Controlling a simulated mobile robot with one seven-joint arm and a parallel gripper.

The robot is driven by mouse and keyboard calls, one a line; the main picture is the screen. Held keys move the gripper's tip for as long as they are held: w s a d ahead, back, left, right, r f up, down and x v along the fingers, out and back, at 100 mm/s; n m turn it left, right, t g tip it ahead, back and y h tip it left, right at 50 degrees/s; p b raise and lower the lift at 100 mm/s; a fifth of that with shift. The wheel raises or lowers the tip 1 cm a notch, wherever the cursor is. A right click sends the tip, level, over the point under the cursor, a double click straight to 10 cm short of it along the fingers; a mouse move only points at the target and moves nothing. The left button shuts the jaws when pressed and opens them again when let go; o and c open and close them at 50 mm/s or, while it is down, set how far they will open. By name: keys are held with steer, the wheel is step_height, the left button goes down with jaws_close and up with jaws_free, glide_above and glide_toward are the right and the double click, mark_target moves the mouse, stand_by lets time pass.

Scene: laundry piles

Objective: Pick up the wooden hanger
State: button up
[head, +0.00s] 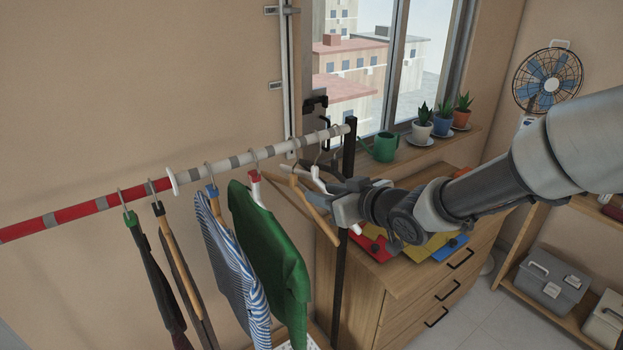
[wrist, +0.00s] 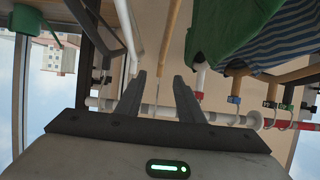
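The wooden hanger (head: 313,211) hangs empty near the right end of the clothes rail in the head view. In the wrist view the wooden hanger (wrist: 170,38) runs down between my fingertips, its thin hook reaching the rail. My gripper (head: 335,190) is beside it on the right, fingers pointing toward it. In the wrist view my gripper (wrist: 160,76) is open, with a clear gap between the fingers. I cannot tell whether a finger touches the hanger. A white hanger (wrist: 128,32) is just left of the fingers in the wrist view.
The rail (head: 237,160) also carries a green shirt (head: 274,255) and a striped shirt (head: 228,262), left of the wooden hanger. A black post (head: 342,260) stands by my gripper. A wooden dresser (head: 375,300) with folded cloths is behind. A green watering can (head: 384,147) sits on the sill.

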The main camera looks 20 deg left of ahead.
steer(key=b, duration=0.1)
glide_toward(287, 181)
steer(key=x, duration=0.2)
steer(key=f+x, duration=0.1)
steer(key=x, duration=0.2)
steer(key=shift+s+d, duration=0.1)
steer(key=shift+d, duration=0.1)
steer(key=shift+w+a, duration=0.3)
steer(key=shift+a, duration=0.15)
steer(key=x, duration=0.2)
steer(key=p+x, duration=0.1)
steer(key=x, duration=0.1)
steer(key=shift+w+a+r, duration=0.15)
steer(key=shift+w+a, duration=0.05)
steer(key=shift+w, duration=0.05)
steer(key=shift+c, duration=0.2)
jaws_close()
